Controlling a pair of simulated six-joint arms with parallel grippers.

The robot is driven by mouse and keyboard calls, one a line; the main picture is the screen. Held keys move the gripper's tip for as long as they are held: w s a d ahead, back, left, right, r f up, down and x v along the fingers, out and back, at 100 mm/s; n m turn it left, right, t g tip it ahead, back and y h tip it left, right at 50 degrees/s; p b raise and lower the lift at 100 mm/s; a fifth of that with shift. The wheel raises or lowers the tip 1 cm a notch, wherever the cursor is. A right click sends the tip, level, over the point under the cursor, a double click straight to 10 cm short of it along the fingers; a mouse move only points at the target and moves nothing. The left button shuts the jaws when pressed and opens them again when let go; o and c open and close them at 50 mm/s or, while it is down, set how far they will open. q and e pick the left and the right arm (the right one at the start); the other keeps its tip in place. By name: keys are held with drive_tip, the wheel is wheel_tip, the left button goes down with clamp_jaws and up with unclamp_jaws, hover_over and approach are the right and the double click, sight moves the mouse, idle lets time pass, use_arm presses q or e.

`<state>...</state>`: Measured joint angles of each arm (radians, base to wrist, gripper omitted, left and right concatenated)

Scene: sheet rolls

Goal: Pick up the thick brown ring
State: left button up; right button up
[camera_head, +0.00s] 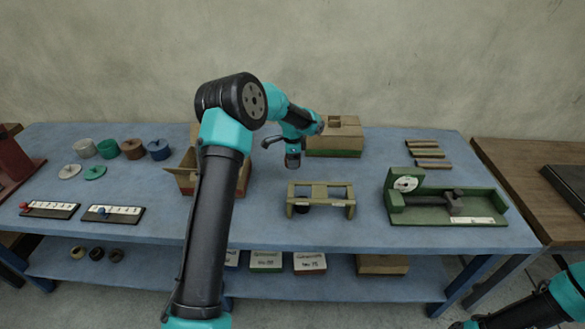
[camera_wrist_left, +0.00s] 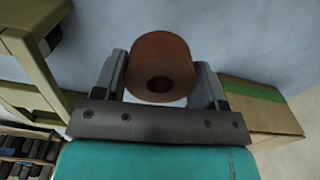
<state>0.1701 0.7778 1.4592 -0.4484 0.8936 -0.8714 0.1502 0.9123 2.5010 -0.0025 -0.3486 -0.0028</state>
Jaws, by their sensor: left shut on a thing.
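The thick brown ring (camera_wrist_left: 160,66) is between the two fingers of my left gripper (camera_wrist_left: 162,92) in the left wrist view, its hole facing the camera. The fingers are shut on its sides. In the head view my left gripper (camera_head: 292,148) is above the back middle of the blue table, left of the cardboard box. The ring is small and mostly hidden there. My right gripper is out of view; only part of my right arm shows at the bottom right.
An open cardboard box (camera_head: 186,180) is partly behind my left arm. A closed carton (camera_head: 338,137) is at the back. A green frame (camera_head: 320,197) and green gauge tray (camera_head: 446,206) stand to the right. Several coloured rolls (camera_head: 108,148) stand at left. The blue table (camera_head: 350,238) has clear front space.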

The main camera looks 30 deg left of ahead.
use_arm(q)
drive_tip(key=shift+r, duration=1.8)
drive_tip(key=shift+d, duration=0.15)
